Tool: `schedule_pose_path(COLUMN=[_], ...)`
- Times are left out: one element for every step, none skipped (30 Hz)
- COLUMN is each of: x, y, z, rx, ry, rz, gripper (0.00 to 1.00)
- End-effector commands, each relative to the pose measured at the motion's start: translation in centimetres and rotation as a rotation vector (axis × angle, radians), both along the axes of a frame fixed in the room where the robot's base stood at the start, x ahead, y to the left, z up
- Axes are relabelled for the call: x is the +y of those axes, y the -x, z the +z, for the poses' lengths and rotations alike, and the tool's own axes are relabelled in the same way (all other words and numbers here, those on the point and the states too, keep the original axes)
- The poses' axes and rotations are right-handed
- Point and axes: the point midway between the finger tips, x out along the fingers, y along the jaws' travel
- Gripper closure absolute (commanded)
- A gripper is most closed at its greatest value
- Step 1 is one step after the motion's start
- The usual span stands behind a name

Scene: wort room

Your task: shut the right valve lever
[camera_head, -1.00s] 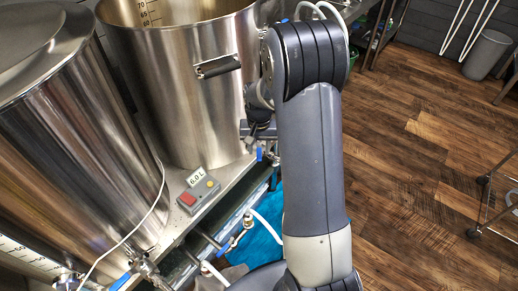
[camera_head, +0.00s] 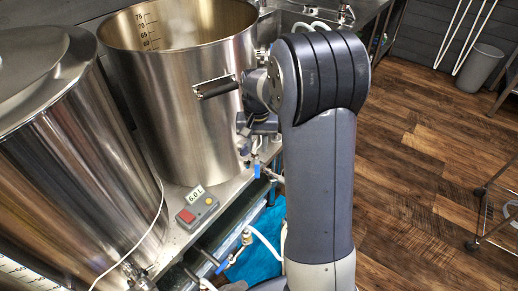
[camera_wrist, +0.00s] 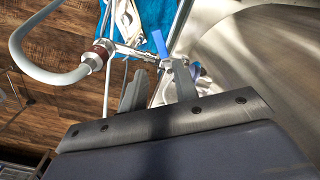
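The right valve has a blue lever (camera_head: 257,168) at the foot of the right steel kettle (camera_head: 185,85). The lever points down in the head view. In the wrist view the blue lever (camera_wrist: 161,44) stands beyond the fingertips, between their two lines, with the metal valve body beside it. My gripper (camera_wrist: 158,88) has its two grey fingers apart, with nothing held between them. In the head view my gripper (camera_head: 258,124) is beside the kettle, above the lever in the picture and apart from it, partly hidden by my arm.
A control box (camera_head: 197,209) with a red button sits on the bench by the kettles. A left kettle (camera_head: 75,150) stands close by. A curved pipe (camera_wrist: 45,70) with a fitting is left of my fingers in the wrist view. Wood floor (camera_head: 430,150) is open at the right.

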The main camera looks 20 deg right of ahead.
Motion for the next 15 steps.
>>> schedule_pose_path(x=[-0.3, -0.4, -0.8, -1.0, -1.3, -1.8, -2.2, -2.6, -3.1, -3.5, -3.9, -4.3, -4.6, -4.9, -5.3], y=[0.1, 0.2, 0.3, 0.5, 0.6, 0.8, 1.0, 1.2, 1.4, 1.5, 1.6, 1.8, 1.9, 2.0, 2.1], z=[-0.2, -0.3, -0.5, -0.7, -0.8, -1.1, -1.3, -1.4, -1.6, -1.8, -1.8, -2.0, -2.0, -2.1, -2.1], rx=[0.002, 0.002, 0.005, 0.007, 0.010, 0.017, 0.023, 0.030, 0.040, 0.049, 0.059, 0.072, 0.084, 0.096, 0.112], ry=[-0.010, -0.018, -0.032, -0.046, -0.061, -0.087, -0.107, -0.129, -0.158, -0.181, -0.203, -0.231, -0.252, -0.271, -0.293], rz=[-0.039, -0.075, -0.136, -0.195, -0.260, -0.364, -0.450, -0.539, -0.661, -0.752, -0.840, -0.954, -1.033, -1.107, -1.199], gripper=[0.76, 0.78, 0.81, 0.84, 0.86, 0.90, 0.92, 0.95, 0.98, 1.00, 1.00, 1.00, 1.00, 1.00, 1.00])
